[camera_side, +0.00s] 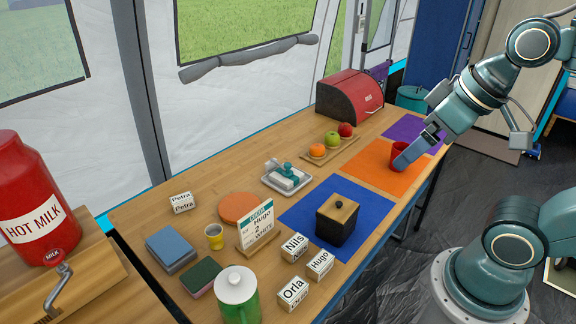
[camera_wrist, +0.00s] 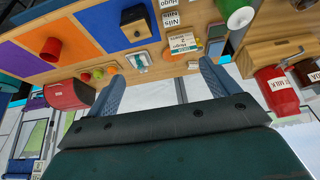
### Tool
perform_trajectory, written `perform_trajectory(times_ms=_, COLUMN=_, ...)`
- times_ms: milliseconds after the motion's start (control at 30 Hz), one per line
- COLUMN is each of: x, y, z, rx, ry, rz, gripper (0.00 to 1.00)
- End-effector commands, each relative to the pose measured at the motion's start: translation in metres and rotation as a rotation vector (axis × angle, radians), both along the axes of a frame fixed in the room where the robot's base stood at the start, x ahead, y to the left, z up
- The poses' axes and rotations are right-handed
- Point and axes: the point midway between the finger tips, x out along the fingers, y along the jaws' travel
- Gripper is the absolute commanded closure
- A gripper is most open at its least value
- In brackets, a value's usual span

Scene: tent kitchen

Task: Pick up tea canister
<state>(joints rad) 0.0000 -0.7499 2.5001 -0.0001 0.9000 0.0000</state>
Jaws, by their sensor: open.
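The tea canister appears to be the dark square box (camera_side: 334,228) with a light wooden lid and a small black knob. It stands upright on the blue mat (camera_side: 292,217). In the wrist view, the canister (camera_wrist: 136,30) shows beyond and left of the gap between my fingers. My gripper (camera_side: 416,148) is up and to the right of the canister in the side view, in front of the orange mat. Its fingers are spread and empty in the wrist view (camera_wrist: 160,82).
A red cup (camera_side: 398,149) on the orange mat (camera_side: 366,171) is partly hidden by my gripper. White name blocks (camera_side: 294,248), an order card (camera_side: 262,228) and a green jug (camera_side: 238,296) stand near the canister. A fruit board (camera_side: 318,155) and red bread box (camera_side: 350,97) are farther back.

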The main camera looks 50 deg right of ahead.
Motion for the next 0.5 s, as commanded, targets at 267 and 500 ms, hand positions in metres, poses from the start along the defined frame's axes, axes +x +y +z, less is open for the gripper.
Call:
perform_trajectory(times_ms=267, x=0.0001, y=0.0000, z=0.0000, rx=0.000, ry=0.000, rz=0.000, gripper=0.00)
perform_trajectory(times_ms=500, x=0.0075, y=-0.0011, z=-0.0005, rx=0.018, ry=0.022, rz=-0.035, gripper=0.00)
